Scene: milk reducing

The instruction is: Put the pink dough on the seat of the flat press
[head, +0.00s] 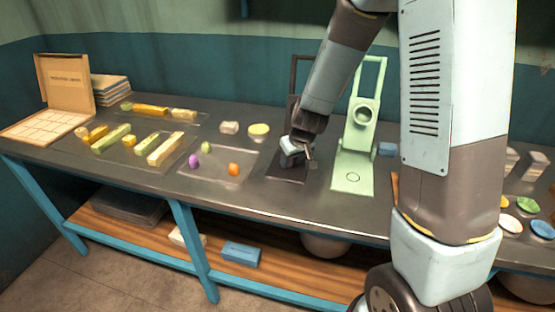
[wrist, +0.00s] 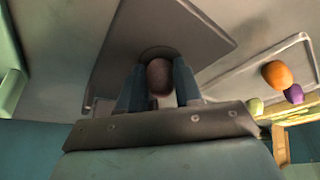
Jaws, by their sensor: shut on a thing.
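My gripper (head: 297,157) is low over the dark flat press (head: 288,176), which has a dark upright frame behind it. In the wrist view my gripper (wrist: 158,72) is shut on the pink dough (wrist: 159,80), a brownish-pink lump between the two blue fingers. The seat (wrist: 158,51), a dark round spot on the press plate (wrist: 200,28), shows just beyond the dough and is partly hidden by it. I cannot tell whether the dough touches the seat. In the head view the dough is hidden by the gripper.
A tray (head: 213,179) left of the press holds purple (head: 194,161), yellow-green (head: 206,147) and orange (head: 234,169) lumps. A pale green press (head: 352,180) stands close on the right. Trays of coloured bars lie farther left. The table front is clear.

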